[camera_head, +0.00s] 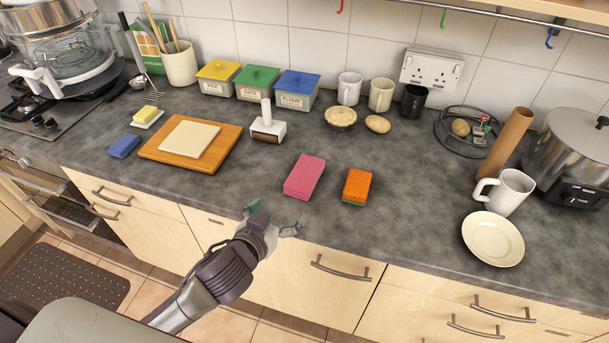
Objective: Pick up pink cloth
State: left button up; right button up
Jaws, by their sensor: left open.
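The pink cloth (305,176) is a folded, flat block lying on the dark grey counter (390,231), near the middle of the head view. My left gripper (272,218) is open and empty at the front edge of the counter, below and to the left of the cloth. Its fingers point toward the counter and are apart from the cloth. My right gripper does not show.
An orange sponge (357,186) lies just right of the cloth. A white-handled roller-like tool (267,128) stands behind it on the left. A wooden board (162,155) lies further left; a white mug (507,191) and plate (492,239) are at right. The counter front around the cloth is clear.

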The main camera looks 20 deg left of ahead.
aim_at(295, 190)
pick_arm(q)
jog(key=p+x, duration=0.1)
jog(key=x, duration=0.8)
jog(key=p+x, duration=0.1)
jog(key=x, duration=0.2)
jog(key=shift+w+a+f+p, duration=0.2)
jog(key=shift+a+f+p, duration=0.1)
jog(key=shift+w+f, duration=0.15)
jog(key=shift+w, duration=0.05)
jog(key=shift+c, duration=0.5)
jog(key=c, duration=1.1)
